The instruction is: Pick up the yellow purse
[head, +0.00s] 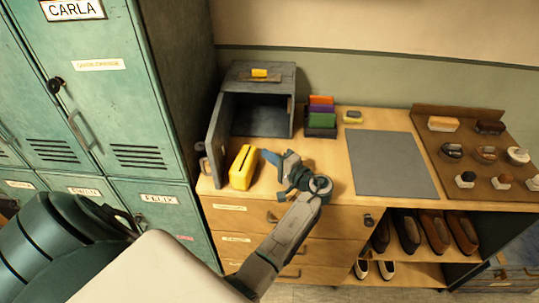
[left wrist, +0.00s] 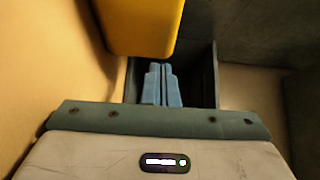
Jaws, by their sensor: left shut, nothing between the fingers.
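The yellow purse (head: 243,167) stands on the wooden counter in front of the open grey box, with a dark slot along its top. In the left wrist view the yellow purse (left wrist: 140,25) fills the top middle, close to the fingers. My left gripper (head: 268,157) is just right of the purse in the head view. Its blue fingers (left wrist: 162,84) are together with nothing between them. I cannot tell whether the fingertips touch the purse. My right gripper is not in view.
The grey box (head: 266,76) stands open behind the purse, its door swung out at the left. Colored cases (head: 320,120) stand right of it. A grey mat (head: 392,165) lies bare farther right, beside a brown board (head: 450,172) with brushes. Green lockers (head: 110,120) stand at the left.

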